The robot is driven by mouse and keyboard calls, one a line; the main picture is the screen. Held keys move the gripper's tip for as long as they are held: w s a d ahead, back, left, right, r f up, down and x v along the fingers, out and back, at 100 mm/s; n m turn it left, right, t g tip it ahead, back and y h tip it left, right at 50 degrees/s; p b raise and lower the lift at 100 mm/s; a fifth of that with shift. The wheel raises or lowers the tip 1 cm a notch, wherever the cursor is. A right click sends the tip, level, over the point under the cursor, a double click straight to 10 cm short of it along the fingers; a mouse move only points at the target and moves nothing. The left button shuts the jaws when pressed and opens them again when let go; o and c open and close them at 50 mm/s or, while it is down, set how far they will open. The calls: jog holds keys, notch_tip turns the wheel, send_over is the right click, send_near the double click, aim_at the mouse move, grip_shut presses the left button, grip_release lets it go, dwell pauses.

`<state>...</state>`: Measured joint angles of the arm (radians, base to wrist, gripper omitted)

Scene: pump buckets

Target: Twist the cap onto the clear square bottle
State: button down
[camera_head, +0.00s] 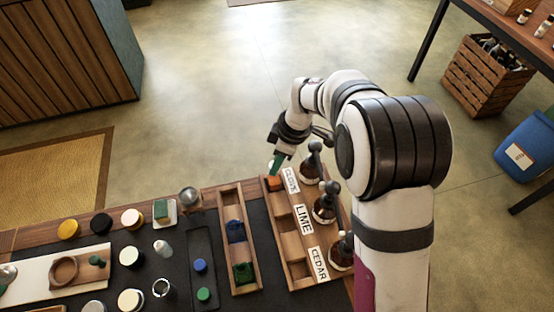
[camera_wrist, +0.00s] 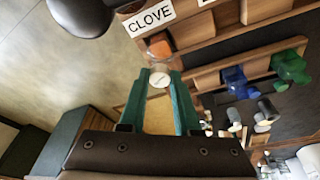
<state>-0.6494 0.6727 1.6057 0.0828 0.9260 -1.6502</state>
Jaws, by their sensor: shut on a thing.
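My gripper (camera_head: 274,166) is at the far end of the wooden rack, by the CLOVE label. In the wrist view its green fingers (camera_wrist: 159,84) are closed on a small round, pale cap (camera_wrist: 159,79). I cannot surely pick out the clear square bottle; a small clear-looking bottle (camera_head: 162,248) stands on the dark mat at the left.
A narrow wooden tray (camera_head: 228,205) holds a blue piece (camera_head: 236,231) and a green piece (camera_head: 243,272). Several jars and lids crowd the left. Open floor lies behind the table.

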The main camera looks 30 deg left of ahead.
jog(key=shift+f, duration=1.2)
dwell(1.1)
jog(key=c, duration=0.5)
grip_release()
jog(key=shift+c, duration=0.2)
